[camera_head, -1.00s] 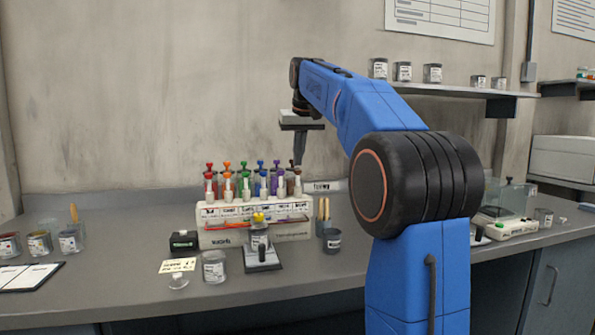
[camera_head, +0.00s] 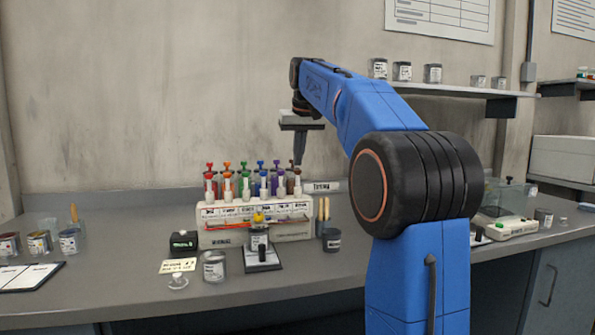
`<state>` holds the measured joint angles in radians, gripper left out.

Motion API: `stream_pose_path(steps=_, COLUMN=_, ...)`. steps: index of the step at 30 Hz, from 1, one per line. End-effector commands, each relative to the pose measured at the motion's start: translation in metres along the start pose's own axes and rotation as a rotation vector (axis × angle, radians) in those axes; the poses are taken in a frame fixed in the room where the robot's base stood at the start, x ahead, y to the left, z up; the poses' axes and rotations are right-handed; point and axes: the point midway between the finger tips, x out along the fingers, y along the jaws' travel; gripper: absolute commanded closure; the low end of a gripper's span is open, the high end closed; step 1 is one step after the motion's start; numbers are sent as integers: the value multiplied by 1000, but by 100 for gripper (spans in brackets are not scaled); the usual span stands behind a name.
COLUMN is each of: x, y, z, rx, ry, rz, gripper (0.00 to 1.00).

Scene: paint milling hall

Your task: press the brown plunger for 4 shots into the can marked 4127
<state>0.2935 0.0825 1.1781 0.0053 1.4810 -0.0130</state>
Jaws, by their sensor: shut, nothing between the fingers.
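A pale dispenser rack (camera_head: 222,237) holds a row of coloured plungers over white-capped pumps. The brown plunger (camera_head: 297,171) is the rightmost one. My gripper (camera_head: 299,162) is shut and empty, pointing down right at the top of the brown plunger. I cannot tell whether it touches it. A can (camera_head: 258,240) stands on a dark stand in front of the rack, below a yellow part. Another labelled can (camera_head: 214,267) stands in front, left of it. The label print is too small to read, so I cannot tell which can is 4127.
A small black device (camera_head: 183,242) and a yellow note (camera_head: 178,265) lie left of the rack. A dark cup (camera_head: 332,240) stands to its right, near upright wooden-handled tools (camera_head: 322,208). Several cans and a clipboard (camera_head: 28,277) are at far left.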

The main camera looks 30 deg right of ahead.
Motion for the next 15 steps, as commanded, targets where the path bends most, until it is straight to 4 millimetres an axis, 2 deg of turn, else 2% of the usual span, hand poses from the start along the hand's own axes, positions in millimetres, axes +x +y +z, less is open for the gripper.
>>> stream_pose_path(steps=15, x=5, y=0, z=2, rx=0, ry=0, rz=0, gripper=100)
